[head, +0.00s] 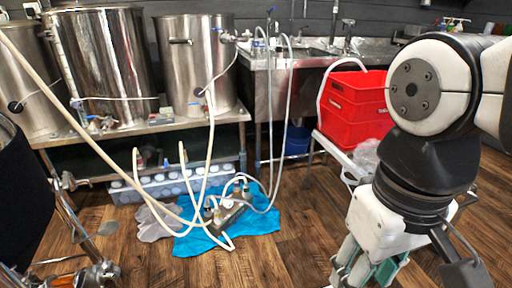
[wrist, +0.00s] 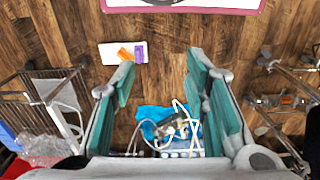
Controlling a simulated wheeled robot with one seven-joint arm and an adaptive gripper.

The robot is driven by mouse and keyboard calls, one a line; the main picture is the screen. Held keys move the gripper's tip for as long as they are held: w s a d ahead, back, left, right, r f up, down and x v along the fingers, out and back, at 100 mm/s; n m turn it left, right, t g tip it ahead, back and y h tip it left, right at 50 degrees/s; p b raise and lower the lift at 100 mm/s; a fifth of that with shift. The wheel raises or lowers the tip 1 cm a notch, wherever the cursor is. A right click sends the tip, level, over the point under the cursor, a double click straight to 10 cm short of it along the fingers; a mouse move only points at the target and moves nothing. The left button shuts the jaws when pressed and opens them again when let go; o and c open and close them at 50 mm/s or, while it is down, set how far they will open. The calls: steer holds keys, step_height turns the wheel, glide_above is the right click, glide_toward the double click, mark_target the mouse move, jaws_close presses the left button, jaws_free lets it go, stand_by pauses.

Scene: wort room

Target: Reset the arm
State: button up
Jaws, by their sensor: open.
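My gripper (wrist: 160,72) is open in the wrist view. Its two green-padded fingers stand wide apart, with nothing between them but a view of the wooden floor below. In the head view my arm comes in from the right and bends downward, and my gripper (head: 368,268) hangs at the bottom edge with its fingertips cut off. No object is held, and the fingers touch nothing that I can see.
Steel kettles (head: 104,65) stand on a bench (head: 150,130) at the left. A red crate (head: 352,108) sits near my arm. Hoses and a pump (head: 225,212) lie on a blue cloth (head: 262,222). A white board (wrist: 112,54) with orange and purple items lies on the floor.

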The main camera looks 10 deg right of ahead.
steer(key=s, duration=0.3)
steer(key=shift+a+f+m, duration=0.1)
steer(key=shift+a+m, duration=0.15)
steer(key=shift+m, duration=0.05)
step_height(320, 180, up, 34)
steer(key=t+p, duration=0.4)
steer(key=p, duration=2.8)
steer(key=shift+d, duration=0.25)
steer(key=shift+w, duration=0.1)
